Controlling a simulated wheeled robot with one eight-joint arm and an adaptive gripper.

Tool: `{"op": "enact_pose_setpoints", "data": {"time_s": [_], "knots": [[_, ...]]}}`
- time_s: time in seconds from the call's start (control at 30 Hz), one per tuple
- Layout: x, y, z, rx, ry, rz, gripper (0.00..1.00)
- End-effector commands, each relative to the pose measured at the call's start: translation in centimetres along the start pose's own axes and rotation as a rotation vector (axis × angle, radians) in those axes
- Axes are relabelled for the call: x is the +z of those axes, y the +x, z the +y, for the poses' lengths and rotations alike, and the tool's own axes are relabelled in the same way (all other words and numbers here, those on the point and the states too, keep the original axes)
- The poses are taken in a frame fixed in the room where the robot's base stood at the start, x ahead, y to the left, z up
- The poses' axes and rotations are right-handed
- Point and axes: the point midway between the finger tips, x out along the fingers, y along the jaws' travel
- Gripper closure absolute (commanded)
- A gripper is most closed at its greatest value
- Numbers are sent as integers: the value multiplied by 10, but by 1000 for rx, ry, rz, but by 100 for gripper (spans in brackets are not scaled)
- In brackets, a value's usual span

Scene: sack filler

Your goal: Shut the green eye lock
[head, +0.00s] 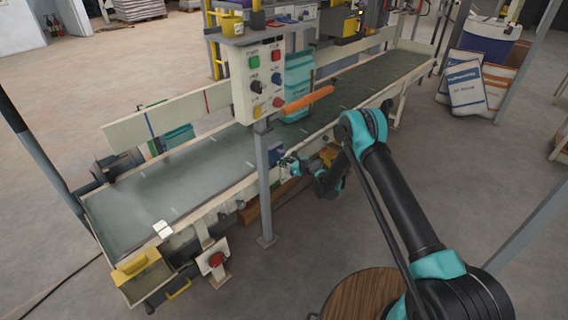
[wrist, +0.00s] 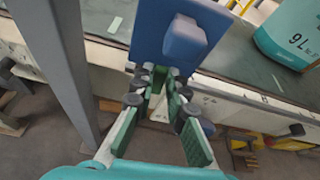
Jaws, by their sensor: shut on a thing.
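My gripper (head: 293,164) is at the near side of the conveyor, just right of the grey post. In the wrist view my gripper (wrist: 158,84) has its fingertips close together just below a blue plate with a raised block (wrist: 180,40). The fingers spread wider toward the wrist. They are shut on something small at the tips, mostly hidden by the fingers. The blue part also shows in the head view (head: 275,155), touching or just left of my gripper. I cannot clearly tell the green eye lock apart from the green finger pads.
The grey post (head: 263,190) carries a control panel (head: 258,80) and stands close left of my gripper; it shows in the wrist view (wrist: 60,70). The conveyor belt (head: 200,160) runs behind, with a teal sack (head: 298,75). A yellow part (head: 329,154) is right of my gripper.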

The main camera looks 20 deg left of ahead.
Motion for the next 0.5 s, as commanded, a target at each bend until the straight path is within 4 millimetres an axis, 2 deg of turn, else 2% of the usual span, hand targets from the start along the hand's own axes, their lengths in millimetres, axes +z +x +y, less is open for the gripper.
{"op": "enact_pose_setpoints", "data": {"time_s": [0.5], "knots": [[-4,2,19,-172,-419,-1,100]]}}
